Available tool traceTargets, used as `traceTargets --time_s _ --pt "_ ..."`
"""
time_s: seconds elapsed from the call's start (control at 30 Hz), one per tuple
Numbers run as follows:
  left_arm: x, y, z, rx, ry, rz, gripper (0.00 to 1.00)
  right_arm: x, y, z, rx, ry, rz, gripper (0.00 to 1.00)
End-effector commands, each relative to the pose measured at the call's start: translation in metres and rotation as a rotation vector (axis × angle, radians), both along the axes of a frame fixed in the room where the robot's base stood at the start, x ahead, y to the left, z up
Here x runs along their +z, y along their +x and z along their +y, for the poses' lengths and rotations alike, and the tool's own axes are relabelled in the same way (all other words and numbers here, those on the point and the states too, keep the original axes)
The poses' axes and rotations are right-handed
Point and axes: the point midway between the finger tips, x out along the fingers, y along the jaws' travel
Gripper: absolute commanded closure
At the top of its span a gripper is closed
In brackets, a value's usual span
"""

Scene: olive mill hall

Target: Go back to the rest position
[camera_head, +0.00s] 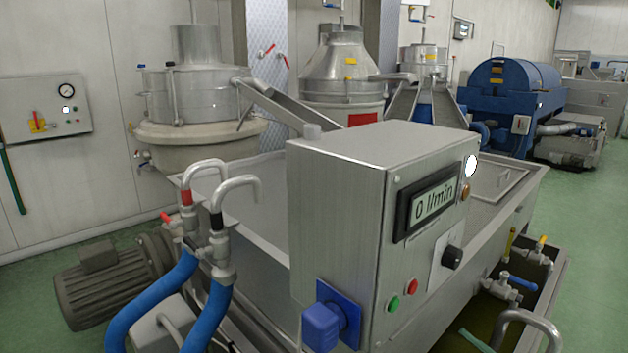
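Neither of my grippers shows in the head view, and no part of my arms can be made out. A steel control box (335,215) stands close in front of me. Its display (432,207) reads 0 l/min. A black knob (452,257), a red button (412,286) and a green button (394,304) sit on its right face. A blue plug (322,325) is at its lower front.
A steel tank (525,200) extends behind the box. Blue hoses (150,300) and a grey motor (105,285) are at left. Separators (195,95) and a blue machine (510,95) stand behind. Green floor (590,240) is clear at right.

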Motion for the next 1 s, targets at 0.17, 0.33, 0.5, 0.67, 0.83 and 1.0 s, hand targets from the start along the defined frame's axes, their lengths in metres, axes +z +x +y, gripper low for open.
traceTargets --time_s 0.17,0.33,0.5,0.67,0.83,1.0 --pt "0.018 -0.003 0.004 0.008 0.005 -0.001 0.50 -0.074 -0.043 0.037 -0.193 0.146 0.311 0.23" --pt "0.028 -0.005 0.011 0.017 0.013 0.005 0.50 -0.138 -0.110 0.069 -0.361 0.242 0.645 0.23" --pt "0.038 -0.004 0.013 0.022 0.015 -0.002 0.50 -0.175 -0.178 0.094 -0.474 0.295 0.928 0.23" --pt "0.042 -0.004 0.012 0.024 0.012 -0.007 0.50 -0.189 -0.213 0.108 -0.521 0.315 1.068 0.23" --pt "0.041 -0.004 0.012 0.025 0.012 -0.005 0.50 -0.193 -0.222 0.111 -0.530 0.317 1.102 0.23" --pt "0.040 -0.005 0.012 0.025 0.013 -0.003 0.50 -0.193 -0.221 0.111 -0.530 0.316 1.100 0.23"
